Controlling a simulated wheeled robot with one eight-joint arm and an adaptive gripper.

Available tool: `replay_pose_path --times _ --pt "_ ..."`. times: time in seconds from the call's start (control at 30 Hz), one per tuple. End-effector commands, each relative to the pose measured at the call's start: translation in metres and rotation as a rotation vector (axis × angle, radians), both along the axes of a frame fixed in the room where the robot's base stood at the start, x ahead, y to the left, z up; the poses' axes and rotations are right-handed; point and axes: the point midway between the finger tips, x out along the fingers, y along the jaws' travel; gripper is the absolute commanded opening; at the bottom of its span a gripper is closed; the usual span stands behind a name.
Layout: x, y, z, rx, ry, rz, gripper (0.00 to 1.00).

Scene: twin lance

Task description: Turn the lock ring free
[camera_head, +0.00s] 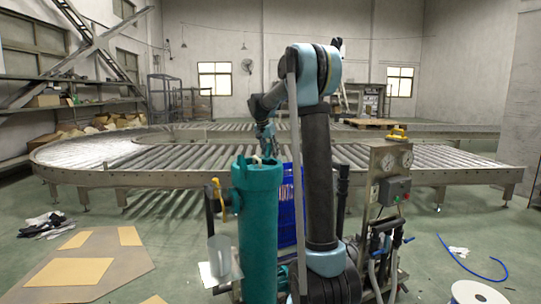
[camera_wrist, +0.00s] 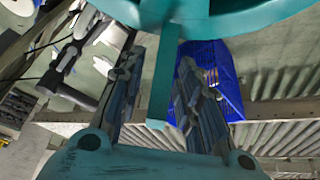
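A tall teal cylindrical housing (camera_head: 258,225) stands upright in front of me in the head view. In the wrist view, a curved teal rim (camera_wrist: 270,12), apparently the lock ring or housing top, crosses the upper edge. A flat teal bar (camera_wrist: 161,85) extends from it toward my wrist. My gripper (camera_wrist: 158,65) is open, with one dark finger on each side of the bar. A gap shows at the bar's left; contact on its right cannot be told. In the head view my gripper (camera_head: 267,145) is just above the housing's top, where ring details are too small to tell.
A blue crate (camera_head: 289,205) stands behind the housing, and also shows in the wrist view (camera_wrist: 228,100). A gauge panel (camera_head: 390,175) with hoses is at right. A yellow-handled valve (camera_head: 216,195) is at the housing's left. A roller conveyor (camera_head: 130,165) curves behind.

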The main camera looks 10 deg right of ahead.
Motion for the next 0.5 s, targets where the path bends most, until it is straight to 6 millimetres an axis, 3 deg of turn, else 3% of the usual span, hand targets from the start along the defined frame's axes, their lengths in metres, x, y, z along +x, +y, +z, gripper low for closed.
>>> replay_pose_path --times 0.17,0.5 --pt "-0.004 0.004 0.013 0.0 0.0 0.001 0.32" --pt "-0.021 0.022 0.071 -0.001 0.001 0.002 0.32"
